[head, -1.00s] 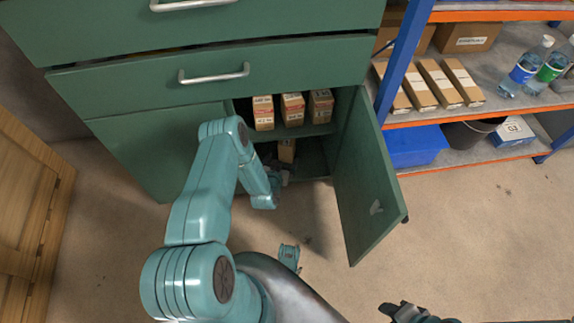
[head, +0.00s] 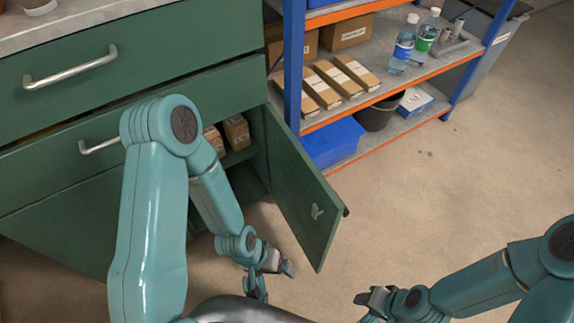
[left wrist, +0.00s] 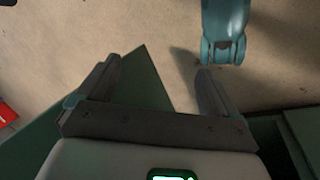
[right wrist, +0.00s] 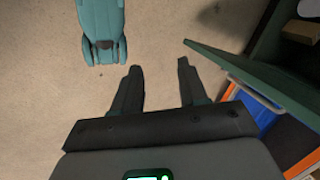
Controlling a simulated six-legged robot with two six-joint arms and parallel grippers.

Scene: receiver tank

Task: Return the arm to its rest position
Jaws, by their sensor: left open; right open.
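My left arm rises in front of the green cabinet in the head view. My left gripper (head: 272,274) is low, in front of the open cabinet door (head: 300,190). In the left wrist view my left gripper (left wrist: 155,85) has its fingers apart with only floor and part of a green panel behind them; it is empty. My right gripper (head: 375,300) is at the lower right of the head view, above bare floor. In the right wrist view my right gripper (right wrist: 157,80) is open and empty.
Small boxes (head: 236,131) stand inside the cabinet, partly hidden by my left arm. A shelf rack (head: 385,88) with bottles (head: 403,45), long cartons (head: 340,80), a blue bin (head: 333,143) and a dark bucket (head: 378,114) stands behind the door. The floor (head: 440,190) at right is clear.

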